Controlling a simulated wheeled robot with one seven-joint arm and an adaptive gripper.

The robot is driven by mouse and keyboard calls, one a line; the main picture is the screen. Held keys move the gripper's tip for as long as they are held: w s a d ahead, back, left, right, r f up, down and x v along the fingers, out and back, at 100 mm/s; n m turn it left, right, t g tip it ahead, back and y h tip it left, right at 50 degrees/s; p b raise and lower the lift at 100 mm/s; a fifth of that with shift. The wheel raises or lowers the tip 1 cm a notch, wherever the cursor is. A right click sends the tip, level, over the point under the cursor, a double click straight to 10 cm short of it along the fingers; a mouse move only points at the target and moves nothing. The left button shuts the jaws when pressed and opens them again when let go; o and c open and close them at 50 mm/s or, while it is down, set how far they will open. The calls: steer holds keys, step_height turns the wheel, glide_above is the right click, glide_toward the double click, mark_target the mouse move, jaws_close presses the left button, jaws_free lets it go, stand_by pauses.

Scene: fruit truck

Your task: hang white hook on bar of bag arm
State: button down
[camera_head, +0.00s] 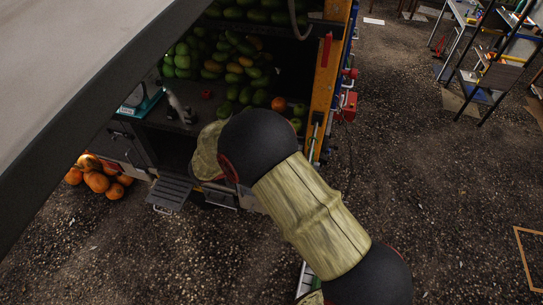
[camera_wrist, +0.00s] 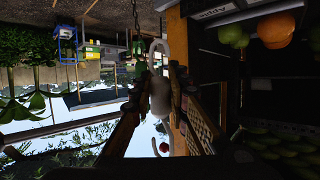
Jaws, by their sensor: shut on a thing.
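The white hook (camera_wrist: 160,97) is in the wrist view, upright between the two fingers of my gripper (camera_wrist: 162,75). My gripper is shut on its middle. One curved end of the hook shows beyond the fingertips, and a thin curve shows nearer the camera. In the head view my own arm covers the middle, and the gripper and hook cannot be made out. I cannot pick out the bar of the bag arm for certain in either view. The hook's contact with any bar cannot be told.
The fruit truck's orange post (camera_head: 326,75) stands just beyond my arm. A scale (camera_head: 140,103) stands at the left. Open gravel (camera_head: 440,180) is at the right, with a rack (camera_head: 497,65) behind.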

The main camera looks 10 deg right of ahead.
steer(key=s+d+f+b, duration=0.2)
steer(key=s+d+b, duration=0.2)
steer(key=d, duration=0.6)
steer(key=shift+d+f, duration=0.25)
steer(key=shift+f, duration=0.05)
stand_by(0.9)
steer(key=c, duration=1.7)
jaws_free()
steer(key=shift+o, duration=0.3)
steer(key=v, duration=1.2)
